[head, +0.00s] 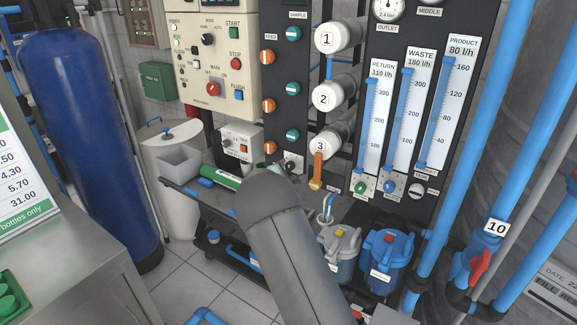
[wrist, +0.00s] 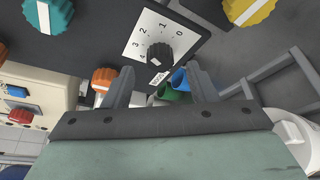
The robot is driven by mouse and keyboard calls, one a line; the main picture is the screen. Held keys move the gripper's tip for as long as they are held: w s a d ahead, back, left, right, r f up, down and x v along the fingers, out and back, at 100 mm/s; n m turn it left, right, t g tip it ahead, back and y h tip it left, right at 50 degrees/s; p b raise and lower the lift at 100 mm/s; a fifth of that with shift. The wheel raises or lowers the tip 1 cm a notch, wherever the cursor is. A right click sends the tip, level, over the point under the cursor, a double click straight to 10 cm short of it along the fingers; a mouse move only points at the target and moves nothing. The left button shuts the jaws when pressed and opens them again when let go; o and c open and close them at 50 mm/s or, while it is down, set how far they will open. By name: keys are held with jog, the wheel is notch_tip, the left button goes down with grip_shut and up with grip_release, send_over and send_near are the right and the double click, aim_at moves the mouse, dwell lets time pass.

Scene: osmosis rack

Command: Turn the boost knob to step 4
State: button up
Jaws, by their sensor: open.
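The boost knob (wrist: 159,53) is a small black knob on a white square dial plate (wrist: 135,50) with the numbers 0 to 4 around it. A small pale mark on the knob sits at its lower left, on the side of the 4; its exact setting is hard to read. My gripper (wrist: 163,78) is open, its two dark fingers apart just below the knob in the wrist view, with nothing seen between them touching it. In the head view, the knob (head: 290,164) shows small on the dark panel above my grey arm; my fingers are hidden there.
An orange lever (head: 317,170) hangs just right of the dial. An orange knob (wrist: 104,77) and a teal knob (wrist: 50,14) are left of it in the wrist view, a yellow knob (wrist: 248,10) right. Blue canister (head: 384,262) stands below.

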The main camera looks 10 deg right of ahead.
aim_at(289, 167)
jog(key=shift+p+x, duration=0.3)
jog(key=shift+x, duration=1.6)
jog(key=c, duration=1)
